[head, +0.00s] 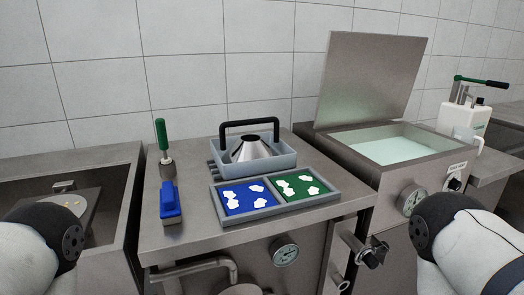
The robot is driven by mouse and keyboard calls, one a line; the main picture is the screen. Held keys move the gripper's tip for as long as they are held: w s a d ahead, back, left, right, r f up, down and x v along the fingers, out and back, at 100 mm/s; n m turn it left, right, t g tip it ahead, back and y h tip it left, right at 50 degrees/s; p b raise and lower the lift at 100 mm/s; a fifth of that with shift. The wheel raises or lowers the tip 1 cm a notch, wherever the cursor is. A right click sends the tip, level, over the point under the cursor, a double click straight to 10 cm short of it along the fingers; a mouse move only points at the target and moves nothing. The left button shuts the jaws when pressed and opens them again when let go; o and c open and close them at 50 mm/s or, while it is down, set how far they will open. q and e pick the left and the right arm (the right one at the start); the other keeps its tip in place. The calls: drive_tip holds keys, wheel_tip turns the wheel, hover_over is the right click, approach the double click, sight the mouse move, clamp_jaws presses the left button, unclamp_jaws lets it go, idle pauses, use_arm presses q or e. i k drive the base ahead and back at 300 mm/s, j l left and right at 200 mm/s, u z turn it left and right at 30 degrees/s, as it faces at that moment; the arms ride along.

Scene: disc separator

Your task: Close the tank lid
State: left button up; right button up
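The tank (440,168) stands at the right and holds a pale green liquid (388,148). Its flat metal lid (370,82) is raised, standing nearly upright along the tank's back left side, with its inner face toward me. The tank is open on top. Parts of my two arms show at the lower left and lower right corners. Neither of my grippers is in view.
A metal table (180,230) left of the tank bears a grey tub (285,160) with a metal cone, a tray (292,206) with blue and green compartments, a blue brush (170,205) and a green-handled tool (161,135). A white dispenser bottle (462,122) stands behind the tank's right side.

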sight(366, 78)
drive_tip(key=l+z, duration=0.15)
drive_tip(key=l, duration=0.3)
drive_tip(key=i+l+z, duration=0.1)
drive_tip(key=l, duration=0.35)
drive_tip(key=i+l+z, duration=0.15)
drive_tip(key=l, duration=0.3)
